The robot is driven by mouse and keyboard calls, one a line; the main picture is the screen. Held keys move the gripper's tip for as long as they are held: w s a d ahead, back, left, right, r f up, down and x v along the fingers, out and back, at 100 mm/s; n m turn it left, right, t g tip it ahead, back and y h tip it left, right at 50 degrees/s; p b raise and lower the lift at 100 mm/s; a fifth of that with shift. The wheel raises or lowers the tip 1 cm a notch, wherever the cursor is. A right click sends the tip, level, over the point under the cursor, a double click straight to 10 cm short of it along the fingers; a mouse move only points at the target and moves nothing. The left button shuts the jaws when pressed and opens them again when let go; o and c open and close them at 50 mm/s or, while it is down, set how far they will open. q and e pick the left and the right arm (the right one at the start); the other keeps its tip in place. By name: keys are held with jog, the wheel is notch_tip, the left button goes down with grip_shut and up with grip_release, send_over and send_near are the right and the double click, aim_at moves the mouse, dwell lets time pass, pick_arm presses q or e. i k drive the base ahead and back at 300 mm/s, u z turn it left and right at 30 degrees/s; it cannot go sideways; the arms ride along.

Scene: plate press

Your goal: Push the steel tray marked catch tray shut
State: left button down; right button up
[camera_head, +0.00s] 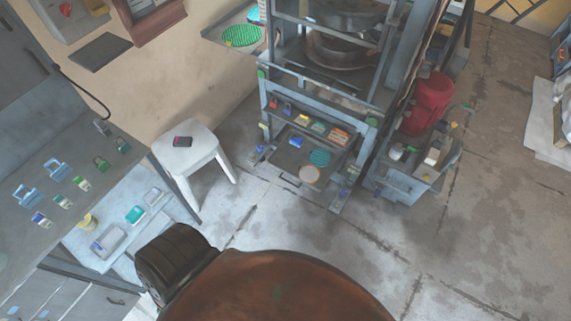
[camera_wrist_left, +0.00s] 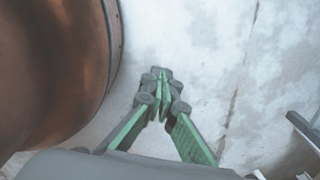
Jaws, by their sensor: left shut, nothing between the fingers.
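A dark steel tray (camera_head: 287,160) sits low in the front of the blue-grey press frame (camera_head: 372,128) in the head view. It holds a teal mesh disc (camera_head: 320,157) and a pale round disc (camera_head: 309,174). No tray label is legible, so I cannot tell whether this is the catch tray or how far out it is. My left gripper (camera_wrist_left: 161,78) shows in the left wrist view, its green fingers closed together and empty above pale floor. It is apart from the tray. My right gripper is in neither view.
A white stool (camera_head: 190,148) with a dark item on it stands left of the press. A red cylinder (camera_head: 432,92) stands on a cart at the right. A grey bench with padlocks and tags fills the left side. The concrete floor (camera_head: 400,230) in front is open.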

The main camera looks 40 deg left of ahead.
aim_at(287, 158)
jog(key=u, duration=0.1)
jog(key=i, duration=0.85)
jog(key=u, duration=0.35)
